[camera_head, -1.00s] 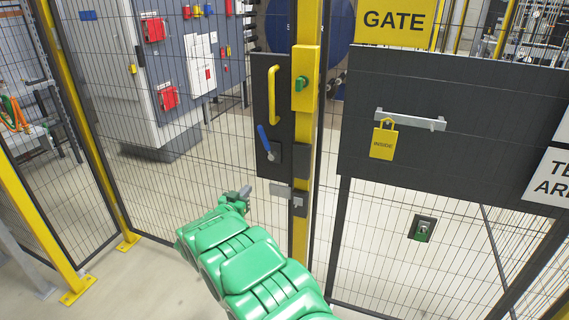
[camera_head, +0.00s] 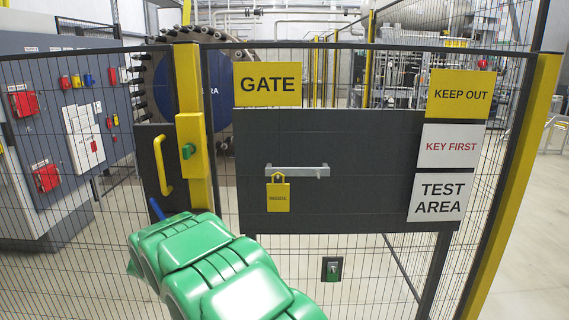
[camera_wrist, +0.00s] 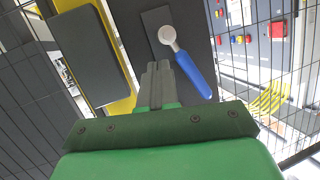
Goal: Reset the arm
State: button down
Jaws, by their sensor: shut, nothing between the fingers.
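My green arm (camera_head: 205,270) reaches from the bottom of the head view toward the gate post on the left. The arm hides my gripper in that view. In the wrist view my gripper (camera_wrist: 158,68) has its grey fingers together with nothing between them. They point at a dark plate (camera_wrist: 130,25). A lever with a blue handle (camera_wrist: 194,76) and a round silver hub lies just right of the fingertips in the picture. I cannot tell whether they touch. Only the tip of the blue lever (camera_head: 157,209) shows above my arm in the head view.
A mesh fence surrounds the gate. A green-and-black device (camera_head: 331,269) sits low.

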jog(key=s+d+r+g, duration=0.25)
jog(key=s+d, duration=0.35)
jog(key=d, duration=0.3)
jog(key=s+d+r+n+g, duration=0.1)
jog(key=s+d+r+g, duration=0.15)
jog(key=s+d, duration=0.4)
jog(key=s+d+r+g, duration=0.2)
jog(key=s+d+g, duration=0.15)
jog(key=d, duration=0.75)
jog(key=s+d+m+g+h, duration=0.1)
jog(key=s+d+g, duration=0.1)
jog(key=s+d, duration=0.6)
jog(key=s+d+f+g+h, duration=0.1)
jog(key=s+d+g, duration=0.2)
jog(key=s+d, duration=0.5)
jog(key=s+d+m+g+h, duration=0.1)
jog(key=s+d, duration=0.8)
jog(key=s, duration=1.4)
jog(key=shift+s+f+m+g+h, duration=0.3)
jog(key=shift+s+g+h, duration=0.1)
jog(key=shift+g, duration=0.35)
